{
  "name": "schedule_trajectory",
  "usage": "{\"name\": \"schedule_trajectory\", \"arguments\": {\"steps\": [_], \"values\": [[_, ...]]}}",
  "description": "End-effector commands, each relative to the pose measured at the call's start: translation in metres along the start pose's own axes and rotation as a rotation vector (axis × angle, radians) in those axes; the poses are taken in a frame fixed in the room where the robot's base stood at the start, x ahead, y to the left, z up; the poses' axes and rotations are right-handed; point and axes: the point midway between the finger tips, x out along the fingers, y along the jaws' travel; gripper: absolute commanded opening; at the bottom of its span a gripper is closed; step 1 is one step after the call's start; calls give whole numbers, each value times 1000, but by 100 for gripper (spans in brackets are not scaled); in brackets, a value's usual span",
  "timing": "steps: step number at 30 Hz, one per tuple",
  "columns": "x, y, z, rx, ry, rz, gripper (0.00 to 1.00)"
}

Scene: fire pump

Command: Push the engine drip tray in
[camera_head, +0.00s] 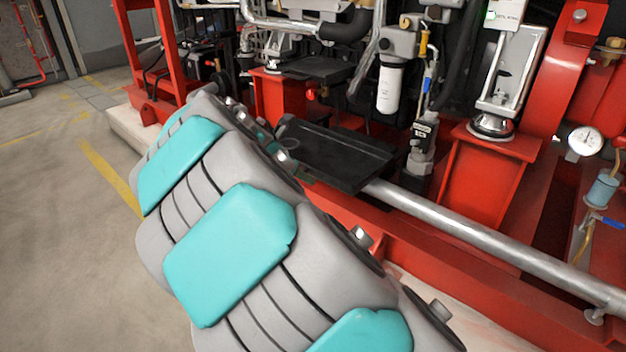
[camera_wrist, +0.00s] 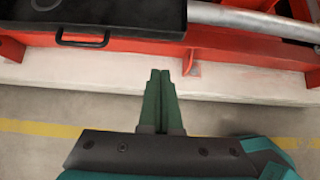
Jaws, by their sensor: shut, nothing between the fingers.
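The engine drip tray (camera_head: 335,157) is a black, shallow tray at the edge of the red engine frame in the head view, partly hidden behind my arm. In the wrist view the tray (camera_wrist: 130,14) is at the upper left, with its front wall and a black loop handle (camera_wrist: 83,40) facing me. My gripper (camera_wrist: 160,72) shows in the wrist view with its green fingers together and nothing between them. The fingertips appear below and right of the handle, over the pale plinth and apart from the tray.
A silver pipe (camera_head: 480,234) runs along the red frame (camera_head: 440,258), just right of the tray. A pale plinth (camera_wrist: 240,84) lies under the frame. A white filter (camera_head: 389,88) and a gauge (camera_head: 584,141) stand behind. The floor (camera_head: 60,220) at left is clear.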

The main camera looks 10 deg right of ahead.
Motion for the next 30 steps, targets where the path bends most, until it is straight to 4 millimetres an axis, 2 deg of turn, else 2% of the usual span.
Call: {"name": "schedule_trajectory", "arguments": {"steps": [6, 13, 21, 30], "values": [[45, -1, -2, 3, 4, -5, 0], [88, -1, 0, 5, 2, -2, 0], [106, 0, 23, 5, 1, 0, 0], [110, 0, 28, 3, 2, 0, 0]]}}
